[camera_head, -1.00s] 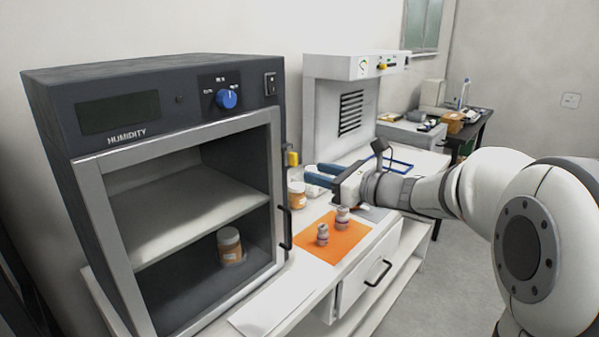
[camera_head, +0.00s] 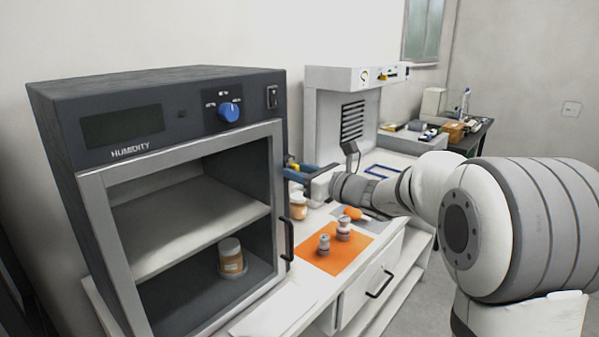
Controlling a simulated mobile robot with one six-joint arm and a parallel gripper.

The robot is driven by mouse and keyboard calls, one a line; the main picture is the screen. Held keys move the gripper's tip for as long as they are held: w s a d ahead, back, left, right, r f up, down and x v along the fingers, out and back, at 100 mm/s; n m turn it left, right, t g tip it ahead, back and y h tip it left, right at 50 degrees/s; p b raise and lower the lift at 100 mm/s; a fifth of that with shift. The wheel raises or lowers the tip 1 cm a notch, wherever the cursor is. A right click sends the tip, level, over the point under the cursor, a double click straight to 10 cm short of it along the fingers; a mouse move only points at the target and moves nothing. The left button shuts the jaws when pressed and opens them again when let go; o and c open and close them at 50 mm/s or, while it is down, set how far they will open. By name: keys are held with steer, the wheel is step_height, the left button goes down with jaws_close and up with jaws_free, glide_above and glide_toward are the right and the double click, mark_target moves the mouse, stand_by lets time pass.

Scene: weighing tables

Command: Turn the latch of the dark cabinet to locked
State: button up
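The dark cabinet (camera_head: 54,130), marked HUMIDITY, stands at the left. Its light-framed door (camera_head: 110,255) looks closed, with a dark handle (camera_head: 289,244) on the right. A blue knob (camera_head: 229,112) with small labels, too small to read, sits on the front panel. A small yellow part (camera_head: 291,164) shows at the cabinet's right edge; I cannot tell whether it is the latch. My gripper (camera_head: 296,173), with blue fingers, is beside that edge, close to the yellow part. Contact and the finger gap are not clear.
An orange mat (camera_head: 318,258) holds two small metal weights (camera_head: 343,230). An orange item (camera_head: 353,213) lies behind them. A jar (camera_head: 299,206) stands below my gripper, another jar (camera_head: 231,255) inside the cabinet. A white balance hood (camera_head: 325,110) stands behind.

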steer(key=shift+c, duration=0.5)
jaws_close()
steer(key=shift+f+n+b, duration=0.15)
steer(key=shift+n+b, duration=0.15)
steer(key=shift+b, duration=0.5)
steer(key=shift+s+a+f+n+b, duration=0.1)
steer(key=shift+n+b, duration=4.2)
steer(key=shift+b, duration=1.85)
steer(key=shift+s+n+b, duration=0.1)
steer(key=shift+n+b, duration=4.2)
steer(key=shift+b, duration=1.85)
